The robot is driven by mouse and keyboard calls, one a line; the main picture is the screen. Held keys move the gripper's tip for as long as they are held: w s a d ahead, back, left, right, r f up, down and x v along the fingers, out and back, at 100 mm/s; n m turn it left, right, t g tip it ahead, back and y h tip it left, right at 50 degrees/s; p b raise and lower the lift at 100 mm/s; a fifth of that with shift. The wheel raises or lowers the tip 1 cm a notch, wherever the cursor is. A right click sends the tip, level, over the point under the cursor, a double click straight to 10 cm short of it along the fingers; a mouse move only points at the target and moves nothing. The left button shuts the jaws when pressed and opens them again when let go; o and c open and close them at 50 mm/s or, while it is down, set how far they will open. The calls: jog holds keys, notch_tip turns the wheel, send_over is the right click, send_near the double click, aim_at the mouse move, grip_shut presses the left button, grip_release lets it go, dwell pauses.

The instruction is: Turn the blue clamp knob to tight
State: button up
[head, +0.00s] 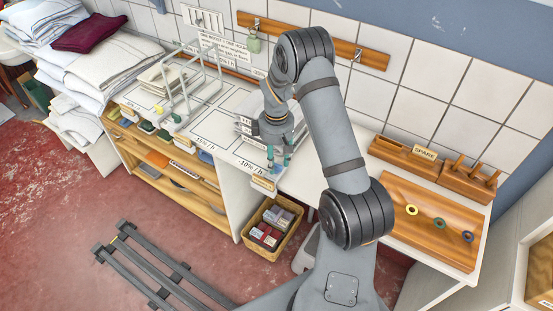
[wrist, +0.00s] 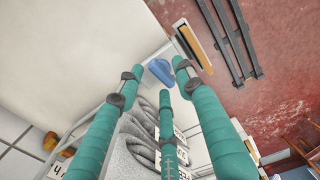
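My gripper (head: 277,156) hangs fingers-down over the right part of the white worktop, near the -10%/h label. In the wrist view its three teal fingers (wrist: 160,77) are spread open with nothing between them. A blue piece (wrist: 160,70), likely the clamp knob, shows just beyond the fingertips, against a pale surface. I see a gap around it, and no finger clearly touches it. Its pointer or tight mark is too small to tell.
Folded grey cloths (wrist: 142,150) lie close by the fingers. A wire rack (head: 190,85) stands on the worktop to the left. A wooden board (head: 430,215) with coloured rings is at right. A basket (head: 268,228) sits below, and dark floor rails (head: 160,265) lie at front left.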

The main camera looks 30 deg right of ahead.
jog(key=shift+f, duration=0.3)
jog(key=shift+c, duration=0.4)
jog(key=c, duration=0.7)
grip_shut()
